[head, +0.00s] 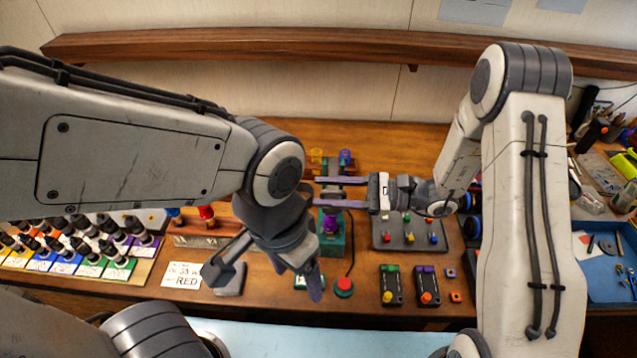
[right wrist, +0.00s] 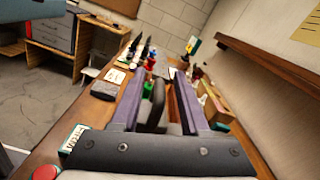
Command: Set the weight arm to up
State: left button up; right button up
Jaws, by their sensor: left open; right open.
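My right gripper (head: 326,193) is open and reaches left over the middle of the table, above a green block (head: 334,243) with a purple part on it. In the right wrist view, a dark upright bar (right wrist: 158,108) stands between its two purple fingers, with gaps beside it. It may be the weight arm, but I cannot tell for sure, nor its position; in the head view the fingers and my arm hide much of this spot. My left gripper (head: 268,277) is open and empty, pointing down nearer the front, left of the green block.
A red button (head: 344,287) sits in front of the green block. A grey button panel (head: 411,232) and two small black switch boxes (head: 391,286) stand to the right. A handwritten sign (head: 183,275) and rows of dark-capped bottles lie left. A wooden shelf (head: 240,45) runs along the wall.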

jog(key=shift+a+f, duration=0.1)
jog(key=shift+a, duration=1.1)
grip_shut()
dwell(0.6)
